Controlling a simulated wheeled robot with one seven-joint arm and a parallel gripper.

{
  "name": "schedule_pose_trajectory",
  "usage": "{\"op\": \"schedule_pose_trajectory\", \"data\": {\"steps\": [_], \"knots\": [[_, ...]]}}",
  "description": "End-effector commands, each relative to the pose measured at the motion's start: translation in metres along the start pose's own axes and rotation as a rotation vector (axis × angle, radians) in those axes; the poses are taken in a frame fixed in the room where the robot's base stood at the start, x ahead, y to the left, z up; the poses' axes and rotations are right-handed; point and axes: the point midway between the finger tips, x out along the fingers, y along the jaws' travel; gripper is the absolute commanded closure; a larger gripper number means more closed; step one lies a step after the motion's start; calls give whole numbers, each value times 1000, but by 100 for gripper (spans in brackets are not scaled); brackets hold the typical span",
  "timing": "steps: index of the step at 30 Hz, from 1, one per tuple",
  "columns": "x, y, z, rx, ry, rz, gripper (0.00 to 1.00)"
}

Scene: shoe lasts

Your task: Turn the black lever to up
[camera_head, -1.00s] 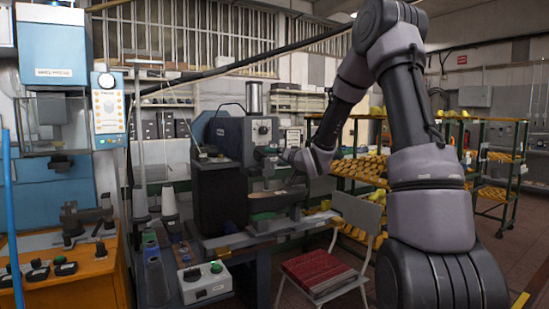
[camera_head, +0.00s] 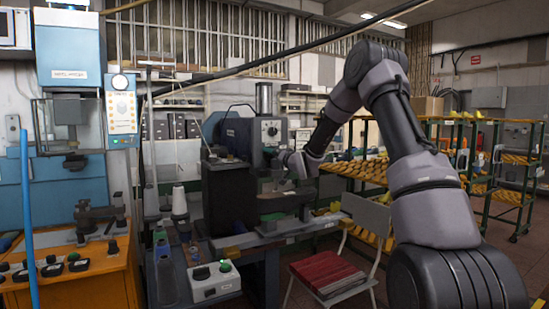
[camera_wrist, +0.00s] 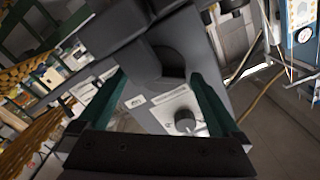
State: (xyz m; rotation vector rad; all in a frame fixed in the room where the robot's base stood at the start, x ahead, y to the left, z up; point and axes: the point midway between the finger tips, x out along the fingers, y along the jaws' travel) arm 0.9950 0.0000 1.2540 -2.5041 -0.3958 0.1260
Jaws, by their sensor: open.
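The grey-blue machine (camera_head: 238,135) stands on the bench in the middle of the head view. Its light front panel carries a round dial (camera_head: 272,131). My gripper (camera_head: 276,163) is in front of the machine, just below that panel. In the wrist view my gripper (camera_wrist: 160,78) shows two dark green fingers spread apart, with nothing held between them. A pale panel with a round grey knob (camera_wrist: 185,120) shows between the fingers, beyond them. Dark machine housing (camera_wrist: 135,55) fills the upper middle there.
A black box-like block (camera_head: 228,195) stands left of my gripper. A chair with a red seat (camera_head: 328,272) is below my arm. Racks of yellow shoe lasts (camera_head: 358,172) stand to the right. A white switch box (camera_head: 214,282) and thread cones (camera_head: 179,203) are at the front left.

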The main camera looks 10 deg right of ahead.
Motion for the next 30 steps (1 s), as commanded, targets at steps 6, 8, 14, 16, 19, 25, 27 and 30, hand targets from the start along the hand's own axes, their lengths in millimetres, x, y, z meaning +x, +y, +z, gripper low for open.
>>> {"op": "schedule_pose_trajectory", "data": {"steps": [6,8,14,16,19,25,27,30], "knots": [[2,0,0,0,1,0,0],[2,0,0,0,0,0,0],[1,0,0,0,1,0,76],[1,0,0,-1,0,0,76],[1,0,0,-7,0,0,76],[1,0,0,-62,0,0,76],[1,0,0,-100,0,0,76],[1,0,0,-169,0,0,76]]}}
